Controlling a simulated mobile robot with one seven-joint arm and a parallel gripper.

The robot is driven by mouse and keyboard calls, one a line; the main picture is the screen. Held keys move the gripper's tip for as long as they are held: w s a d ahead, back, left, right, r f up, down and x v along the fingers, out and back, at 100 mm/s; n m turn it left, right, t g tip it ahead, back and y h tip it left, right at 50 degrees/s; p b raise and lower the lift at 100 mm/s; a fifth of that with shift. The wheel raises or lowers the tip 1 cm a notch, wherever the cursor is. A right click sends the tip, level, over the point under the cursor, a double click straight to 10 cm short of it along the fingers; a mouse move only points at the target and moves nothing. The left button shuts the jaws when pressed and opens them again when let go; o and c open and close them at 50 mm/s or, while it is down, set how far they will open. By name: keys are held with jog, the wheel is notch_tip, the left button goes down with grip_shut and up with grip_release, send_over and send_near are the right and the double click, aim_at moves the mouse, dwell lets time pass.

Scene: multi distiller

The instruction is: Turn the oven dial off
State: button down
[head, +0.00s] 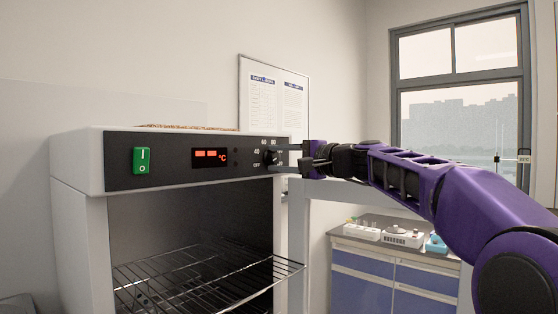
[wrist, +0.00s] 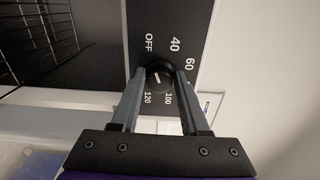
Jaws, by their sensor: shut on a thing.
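The oven (head: 120,141) stands at the left in the head view with a black control panel. The round black dial (wrist: 158,74) is on that panel, with OFF, 40, 60, 100 and 120 printed around it. It has a short white mark; I cannot tell which number this points at. The dial also shows at the panel's right end in the head view (head: 269,157). My gripper (wrist: 160,78) is shut on the dial, with one finger on each side of it. The fingers hide part of the dial and scale.
The panel also holds a green switch (head: 141,160) and a lit red display (head: 210,157). The oven front is open, with a wire rack (head: 205,275) sticking out below the panel. A counter (head: 380,237) with small equipment stands at the back right.

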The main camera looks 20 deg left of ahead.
jog(key=shift+r, duration=0.1)
dwell(0.5)
jog(key=shift+c, duration=2.3)
grip_release()
jog(key=shift+a+n, duration=0.1)
jog(key=shift+n, duration=0.2)
jog(key=v, duration=1.7)
jog(key=shift+d, duration=0.25)
jog(key=shift+s, duration=0.1)
